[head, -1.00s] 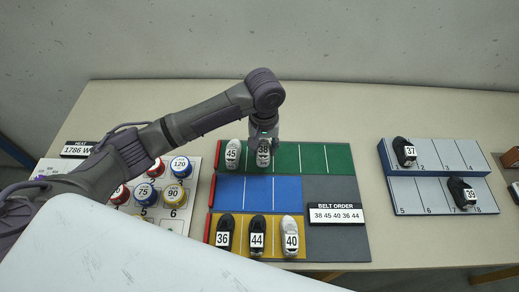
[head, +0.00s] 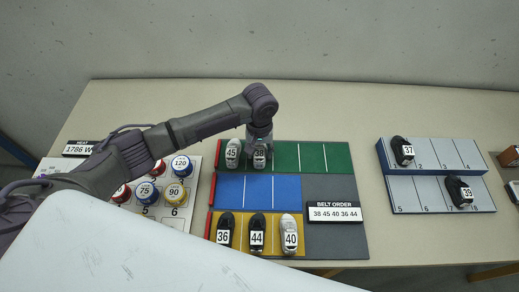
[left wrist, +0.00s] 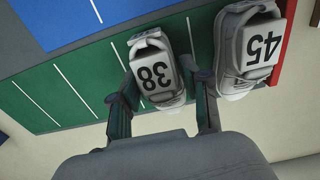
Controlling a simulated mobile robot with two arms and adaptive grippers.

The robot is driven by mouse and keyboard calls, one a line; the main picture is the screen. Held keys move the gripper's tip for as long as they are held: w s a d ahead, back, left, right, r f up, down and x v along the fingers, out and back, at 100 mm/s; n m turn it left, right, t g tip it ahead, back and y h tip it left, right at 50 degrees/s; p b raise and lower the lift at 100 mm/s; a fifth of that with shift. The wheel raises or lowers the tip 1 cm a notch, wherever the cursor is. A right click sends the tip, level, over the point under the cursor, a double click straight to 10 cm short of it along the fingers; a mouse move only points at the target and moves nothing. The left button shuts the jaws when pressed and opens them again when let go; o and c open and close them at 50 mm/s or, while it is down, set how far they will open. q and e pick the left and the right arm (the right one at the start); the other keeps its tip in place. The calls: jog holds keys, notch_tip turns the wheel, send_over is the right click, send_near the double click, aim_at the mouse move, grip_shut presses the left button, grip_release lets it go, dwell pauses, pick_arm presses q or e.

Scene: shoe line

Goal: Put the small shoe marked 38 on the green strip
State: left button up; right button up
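The small shoe marked 38 (head: 259,155) is grey with a white label. It is over the green strip (head: 337,157), just right of the white shoe marked 45 (head: 232,154). My left gripper (head: 260,146) is above it, pointing down. In the left wrist view the shoe marked 38 (left wrist: 157,75) sits between the two fingers of my left gripper (left wrist: 162,84), whose tips are against its sides. Whether its sole rests on the strip is hard to tell. My right gripper is not in view.
The shoe marked 45 (left wrist: 248,55) is close beside one finger. A blue strip (head: 258,188) is empty; a yellow strip (head: 271,249) holds shoes 36, 44 and 40. A sign (head: 336,212) reads 38 45 40 36 44. A rack (head: 430,192) at right holds shoes 37 and 39.

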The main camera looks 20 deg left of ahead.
aim_at(260, 149)
pick_arm(q)
jog(key=shift+o, duration=1.4)
notch_tip(260, 149, up, 12)
jog(key=b, duration=0.1)
jog(key=shift+r, duration=0.15)
